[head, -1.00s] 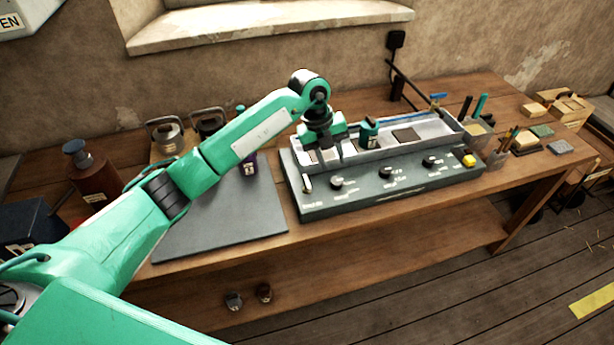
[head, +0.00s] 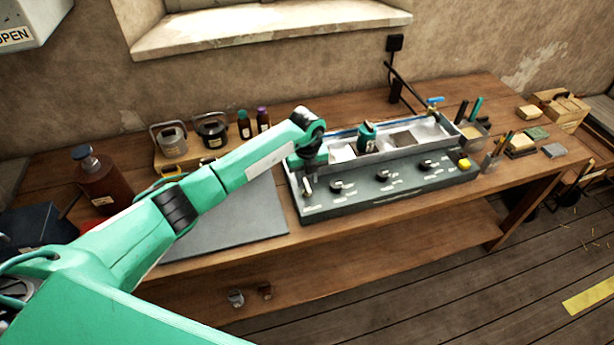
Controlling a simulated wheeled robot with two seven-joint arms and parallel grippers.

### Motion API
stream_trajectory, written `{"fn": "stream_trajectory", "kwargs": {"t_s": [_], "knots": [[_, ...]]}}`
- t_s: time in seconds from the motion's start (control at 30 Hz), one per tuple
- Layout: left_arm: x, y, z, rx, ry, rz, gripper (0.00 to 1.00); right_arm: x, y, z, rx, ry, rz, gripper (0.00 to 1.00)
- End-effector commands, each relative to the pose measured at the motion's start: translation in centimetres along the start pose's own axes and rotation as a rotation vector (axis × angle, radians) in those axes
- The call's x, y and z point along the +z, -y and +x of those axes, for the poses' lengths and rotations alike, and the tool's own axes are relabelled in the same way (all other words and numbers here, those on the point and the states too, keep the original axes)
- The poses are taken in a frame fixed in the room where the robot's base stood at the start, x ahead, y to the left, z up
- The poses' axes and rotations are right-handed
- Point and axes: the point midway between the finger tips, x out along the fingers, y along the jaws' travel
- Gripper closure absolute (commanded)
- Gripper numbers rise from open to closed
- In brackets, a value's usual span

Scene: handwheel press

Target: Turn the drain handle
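A small blue lever handle (head: 435,101) stands at the back right end of the metal tray (head: 432,143); I take it for the drain handle. The dark control panel (head: 400,192) in front of the tray has several black knobs and a pale lever (head: 308,187) at its left end. My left gripper (head: 307,170) points down over the left end of the tray and panel, well left of the blue handle. Its fingers are small and dark here, so their opening is unclear, as is any contact with the pale lever. My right gripper is out of view.
A teal container (head: 367,137) stands in the tray. A yellow button (head: 463,164) is at the panel's right end. Tool holders (head: 473,133) stand to the right. A grey mat (head: 235,222) lies left of the panel. Bottles (head: 263,121) and a brown jug (head: 100,182) stand behind my arm.

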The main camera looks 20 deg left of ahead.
Motion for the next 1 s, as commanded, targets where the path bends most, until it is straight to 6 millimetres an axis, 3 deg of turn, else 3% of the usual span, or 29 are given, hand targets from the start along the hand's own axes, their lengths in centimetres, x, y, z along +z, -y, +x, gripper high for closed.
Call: {"fn": "stream_trajectory", "kwargs": {"t_s": [0.2,0.47,0.5,0.67,1.0], "knots": [[0.0,0.0,1.6,-0.001,0.0,0.0,0.67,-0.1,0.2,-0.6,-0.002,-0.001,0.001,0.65],[0.0,0.0,1.9,-0.001,0.0,0.001,0.67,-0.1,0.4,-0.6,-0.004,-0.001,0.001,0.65],[0.0,0.0,1.9,-0.001,0.0,0.001,0.69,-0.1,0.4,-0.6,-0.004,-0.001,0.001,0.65],[0.0,0.0,1.9,-0.001,0.0,0.001,1.0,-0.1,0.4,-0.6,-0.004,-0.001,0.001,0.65],[0.0,0.0,2.0,-0.002,0.0,0.025,1.0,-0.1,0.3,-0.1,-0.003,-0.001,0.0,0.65]]}}
